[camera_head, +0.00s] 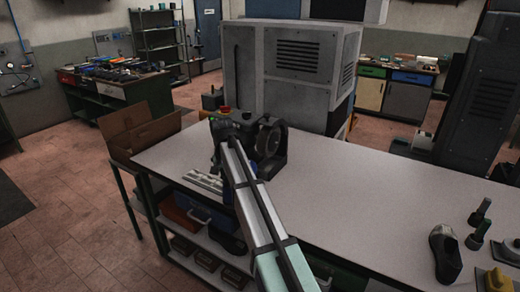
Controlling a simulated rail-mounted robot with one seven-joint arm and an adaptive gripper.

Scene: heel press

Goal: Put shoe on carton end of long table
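A dark shoe (445,254) stands on the right part of the long table (350,190), near the front edge. An open cardboard carton (140,130) is at the table's left end, beside the tabletop. My arm reaches from the bottom middle across the table to the left. My gripper (218,150) is far from the shoe, near the table's left back part. It is small, dark and partly hidden by my arm, so its fingers and anything between them cannot be made out.
A black machine with a round opening (270,145) stands right beside my arm's end. Dark upright tools (479,225) and yellow-based pieces (499,279) stand right of the shoe. A large grey cabinet (290,70) is behind the table. The middle tabletop is clear. Shelves below hold boxes.

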